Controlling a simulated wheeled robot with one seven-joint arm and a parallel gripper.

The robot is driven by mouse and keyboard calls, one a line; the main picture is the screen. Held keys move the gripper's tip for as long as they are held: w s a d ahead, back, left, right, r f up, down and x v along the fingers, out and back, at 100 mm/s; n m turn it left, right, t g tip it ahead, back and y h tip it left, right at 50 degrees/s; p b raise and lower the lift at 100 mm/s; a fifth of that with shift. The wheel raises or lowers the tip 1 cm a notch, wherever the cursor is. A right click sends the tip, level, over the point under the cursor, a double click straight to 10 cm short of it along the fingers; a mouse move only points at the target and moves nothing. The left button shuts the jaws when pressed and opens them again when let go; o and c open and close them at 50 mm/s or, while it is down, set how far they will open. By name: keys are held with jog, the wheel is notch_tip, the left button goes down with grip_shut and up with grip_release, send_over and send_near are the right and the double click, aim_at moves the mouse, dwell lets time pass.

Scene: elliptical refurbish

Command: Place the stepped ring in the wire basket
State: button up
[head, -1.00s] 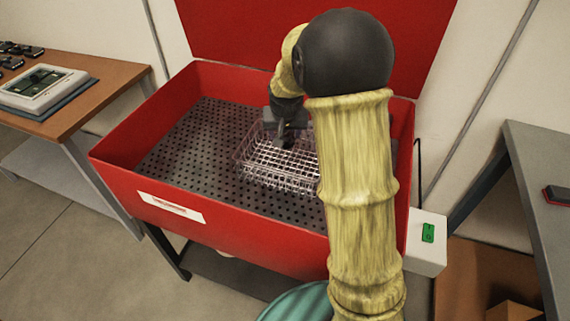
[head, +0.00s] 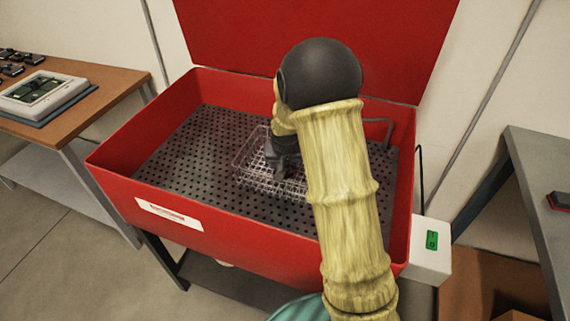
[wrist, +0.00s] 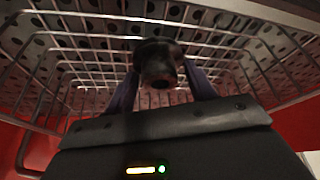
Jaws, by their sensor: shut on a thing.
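The wire basket (head: 248,178) stands on the perforated floor of the red washer tub. My gripper (head: 284,172) points down at the basket, its tip within the basket's outline in the head view. In the wrist view my gripper (wrist: 160,88) has its two fingers on either side of a dark, stepped round part (wrist: 158,64) with a hole in its end, which looks like the stepped ring. The basket's wires (wrist: 85,60) show behind and around it. I cannot tell whether the ring touches the basket's bottom. In the head view the ring is hidden by my gripper.
The red tub (head: 125,155) has raised walls around the basket, and its red lid (head: 320,40) stands open behind. Bare perforated floor (head: 190,150) lies left of the basket. A wooden table (head: 90,110) is at left, a grey bench (head: 540,170) at right.

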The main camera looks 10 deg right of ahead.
jog(key=shift+f, duration=0.15)
jog(key=o, duration=1.2)
jog(key=p+v, duration=0.1)
jog(key=v, duration=1.1)
jog(key=shift+p, duration=0.3)
jog(key=s, duration=0.6)
jog(key=s+f+n+g, duration=0.1)
jog(key=s, duration=0.6)
jog(key=s+f+n, duration=0.1)
jog(key=s, duration=0.5)
jog(key=shift+s+d+g+y, duration=0.1)
jog(key=shift+s+g+y, duration=0.15)
jog(key=shift+g+y, duration=0.15)
